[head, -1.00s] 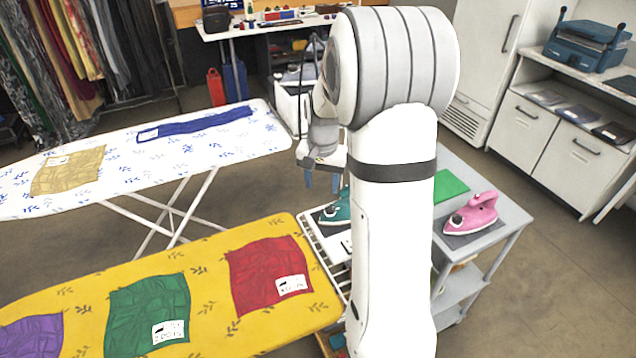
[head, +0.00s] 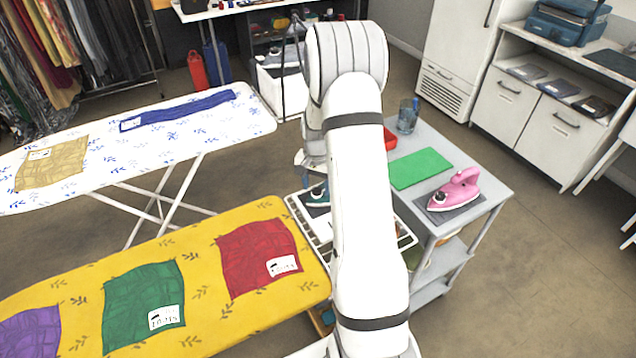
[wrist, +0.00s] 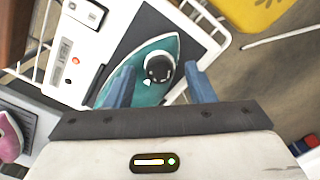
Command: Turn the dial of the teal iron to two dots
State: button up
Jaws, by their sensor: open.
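The teal iron (wrist: 145,92) lies on a dark pad on a white station in the wrist view. Its round black dial (wrist: 158,68), with a pale pointer mark towards the lower left, shows on top. The dot marks are too small to read. My gripper (wrist: 160,70) is open, its two blue fingers on either side of the dial in the picture. I cannot tell the height gap, and no contact shows. In the head view the teal iron (head: 317,198) is partly hidden behind my arm.
A pink iron (head: 456,190) stands on the grey cart (head: 480,213) to the right, near a green mat (head: 420,168) and a glass (head: 407,115). The yellow ironing board (head: 200,262) is close on the left. A wire rack edge (head: 305,228) borders the station.

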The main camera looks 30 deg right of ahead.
jog(key=c, duration=0.9)
jog(key=shift+d, duration=0.2)
jog(key=shift+c, duration=0.3)
jog(key=shift+a, duration=0.15)
jog(key=shift+c, duration=0.2)
jog(key=shift+m, duration=0.3)
